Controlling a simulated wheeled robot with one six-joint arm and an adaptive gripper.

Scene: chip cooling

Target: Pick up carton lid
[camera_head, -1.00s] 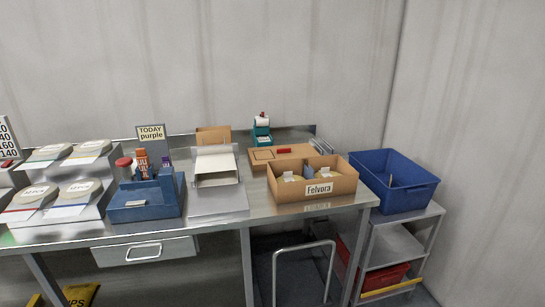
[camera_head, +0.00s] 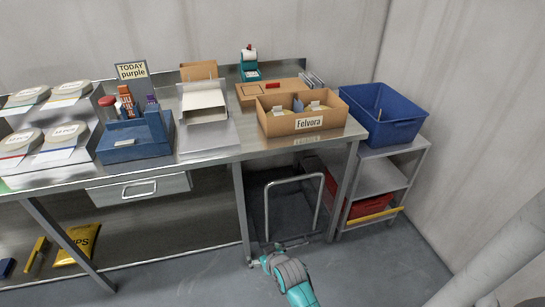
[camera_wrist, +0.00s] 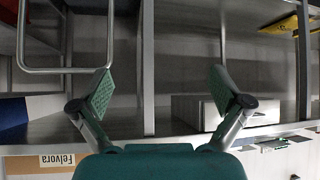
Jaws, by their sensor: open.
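A flat brown cardboard piece with a red patch (camera_head: 272,90), which looks like the carton lid, lies on the steel table behind the open carton (camera_head: 312,122) labelled Felvora. The carton is divided inside and holds small items. My gripper (camera_wrist: 160,92) is open and empty in the wrist view, its two green-padded fingers spread apart. In the head view my arm is low in front of the table, well below and away from the lid. The Felvora label also shows at the lower left of the wrist view (camera_wrist: 57,160); the lid cannot be made out there.
A blue bin (camera_head: 384,116) stands on a steel cart right of the table. A white open box (camera_head: 203,106), a blue holder (camera_head: 135,140) and a teal device (camera_head: 249,68) are on the tabletop (camera_head: 235,145). A metal-handled trolley (camera_head: 294,180) stands beneath the table.

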